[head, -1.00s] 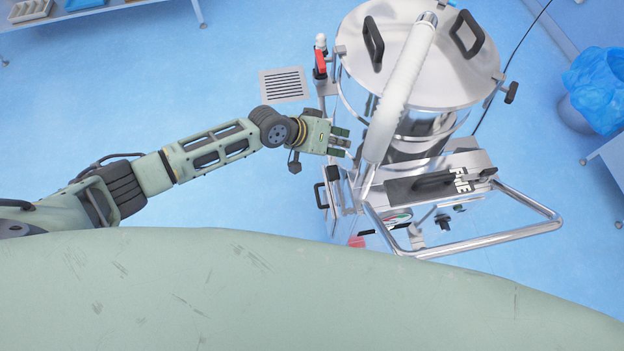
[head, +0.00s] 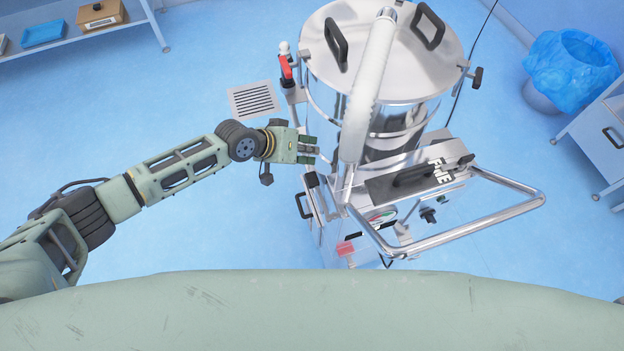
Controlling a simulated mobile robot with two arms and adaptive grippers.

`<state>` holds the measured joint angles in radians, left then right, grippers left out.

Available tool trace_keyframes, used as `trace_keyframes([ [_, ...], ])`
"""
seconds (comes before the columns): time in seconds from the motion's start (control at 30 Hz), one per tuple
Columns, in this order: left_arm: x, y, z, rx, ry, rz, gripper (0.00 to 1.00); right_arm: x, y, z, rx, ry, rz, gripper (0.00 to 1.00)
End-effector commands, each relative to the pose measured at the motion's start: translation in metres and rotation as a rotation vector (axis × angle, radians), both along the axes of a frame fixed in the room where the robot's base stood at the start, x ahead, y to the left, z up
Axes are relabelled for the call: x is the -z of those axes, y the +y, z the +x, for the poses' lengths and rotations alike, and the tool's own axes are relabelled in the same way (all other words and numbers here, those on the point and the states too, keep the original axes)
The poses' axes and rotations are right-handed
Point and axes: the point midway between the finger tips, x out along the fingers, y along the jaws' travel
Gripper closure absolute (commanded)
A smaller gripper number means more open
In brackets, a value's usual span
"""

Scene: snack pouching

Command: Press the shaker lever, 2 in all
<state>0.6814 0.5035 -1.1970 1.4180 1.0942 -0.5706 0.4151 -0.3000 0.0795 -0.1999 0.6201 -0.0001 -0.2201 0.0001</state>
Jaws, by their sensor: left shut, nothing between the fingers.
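A steel drum machine (head: 385,65) with a white hose stands right of centre. On its left side a small lever with a black tip (head: 311,180) sticks up. I cannot tell for certain that it is the shaker lever. A red handle with a white knob (head: 286,68) is higher on the same side. My left gripper (head: 312,149) is shut and empty, just above the black-tipped lever in the picture and close to the machine's left side. I cannot tell whether it touches anything. My right gripper is out of view.
A curved steel push bar (head: 480,226) juts out at the machine's front right. A floor drain (head: 255,99) lies to its left. A blue-lined bin (head: 572,70) stands at the right. A shelf (head: 90,38) is at the top left. Floor to the left is clear.

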Motion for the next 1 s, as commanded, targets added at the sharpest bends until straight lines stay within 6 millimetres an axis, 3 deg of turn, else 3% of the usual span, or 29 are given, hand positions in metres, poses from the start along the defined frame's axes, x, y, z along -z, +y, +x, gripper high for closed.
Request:
trace_keyframes([
  [0.03,0.013,0.001,0.0,0.0,0.001,0.001,1.0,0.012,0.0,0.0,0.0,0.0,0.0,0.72],
  [0.4,0.062,0.0,0.001,-0.001,0.0,-0.001,1.0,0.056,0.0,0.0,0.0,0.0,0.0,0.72],
  [1.0,0.067,0.0,0.001,0.0,0.0,0.0,1.0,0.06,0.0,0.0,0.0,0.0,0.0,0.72],
])
